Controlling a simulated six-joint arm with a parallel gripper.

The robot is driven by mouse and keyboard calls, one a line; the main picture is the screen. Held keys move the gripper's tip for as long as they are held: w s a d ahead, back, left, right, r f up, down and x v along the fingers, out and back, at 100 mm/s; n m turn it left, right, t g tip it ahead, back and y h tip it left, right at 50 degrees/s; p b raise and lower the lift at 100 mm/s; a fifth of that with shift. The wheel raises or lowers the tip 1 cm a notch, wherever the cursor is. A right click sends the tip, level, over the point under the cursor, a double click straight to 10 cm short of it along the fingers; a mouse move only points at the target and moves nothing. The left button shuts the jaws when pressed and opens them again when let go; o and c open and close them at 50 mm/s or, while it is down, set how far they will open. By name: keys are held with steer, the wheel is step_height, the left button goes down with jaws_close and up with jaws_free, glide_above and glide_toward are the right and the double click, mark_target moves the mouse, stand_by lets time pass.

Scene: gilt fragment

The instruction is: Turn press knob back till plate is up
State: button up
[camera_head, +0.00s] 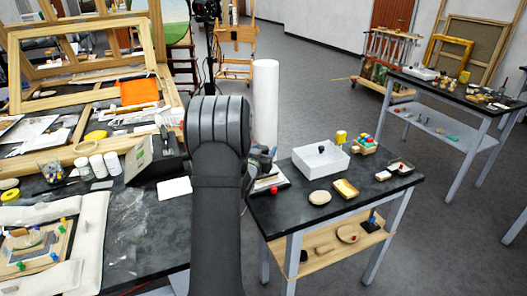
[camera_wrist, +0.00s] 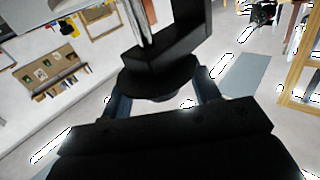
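In the wrist view, a dark round knob (camera_wrist: 158,77) sits between the two fingers of my gripper (camera_wrist: 160,98). The fingers reach its left and right edges and look closed on it. A black angular part of the press (camera_wrist: 178,46) and a pale upright piece lie beyond the knob. The plate cannot be made out, so its height cannot be told. In the head view, my arm hides my gripper and most of the press area. A dark item (camera_head: 263,158) shows just right of my arm; I cannot tell what it is.
A black-topped table (camera_head: 375,187) at right holds a white box (camera_head: 321,160), a round pale disc (camera_head: 320,197), a yellow block (camera_head: 346,188) and a small red-topped item. A tall white roll (camera_head: 265,100) stands behind. The left table is crowded with frames, papers and jars.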

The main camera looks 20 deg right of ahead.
steer(key=shift+s, duration=0.1)
steer(key=v, duration=1.7)
steer(key=shift+a, duration=0.2)
